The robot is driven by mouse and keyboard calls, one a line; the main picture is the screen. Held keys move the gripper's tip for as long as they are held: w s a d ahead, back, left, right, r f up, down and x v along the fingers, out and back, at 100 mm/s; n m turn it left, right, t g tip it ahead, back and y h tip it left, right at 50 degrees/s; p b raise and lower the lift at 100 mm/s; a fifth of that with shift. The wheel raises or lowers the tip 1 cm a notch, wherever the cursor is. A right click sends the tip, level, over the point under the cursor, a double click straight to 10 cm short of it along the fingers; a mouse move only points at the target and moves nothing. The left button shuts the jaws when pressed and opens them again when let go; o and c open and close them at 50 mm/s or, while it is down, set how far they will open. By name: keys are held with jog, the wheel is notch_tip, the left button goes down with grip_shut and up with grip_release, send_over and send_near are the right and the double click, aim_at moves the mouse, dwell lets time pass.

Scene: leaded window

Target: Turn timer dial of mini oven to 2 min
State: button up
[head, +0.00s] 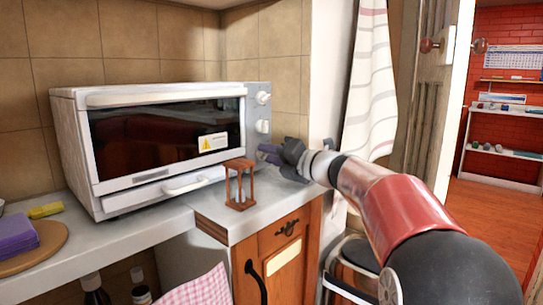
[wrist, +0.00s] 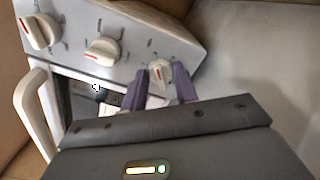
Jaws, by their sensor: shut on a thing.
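The white mini oven (head: 75,140) stands on the counter, with its dark glass door (head: 160,135) shut in the head view. Its right panel bears a top dial (head: 263,98) and a middle dial (head: 262,127); the lowest is hidden behind my gripper (head: 268,153). In the wrist view, my gripper (wrist: 159,88) has its purple fingers on either side of the end dial (wrist: 160,72), shut on it. This dial is white with a red mark. The other two dials (wrist: 103,50) (wrist: 42,30) are clear of the fingers. The dial markings are too small to read.
A wooden hourglass (head: 240,185) stands on the counter just left of my gripper, before the oven. The oven door handle (wrist: 30,105) sticks out at left in the wrist view. A purple sponge-like stack (head: 14,236) lies far left. A striped curtain (head: 370,90) hangs at right.

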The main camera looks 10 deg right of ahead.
jog(key=o, duration=0.9)
jog(key=shift+o, duration=0.2)
jog(key=shift+b+v, duration=0.35)
jog(key=shift+v, duration=3.6)
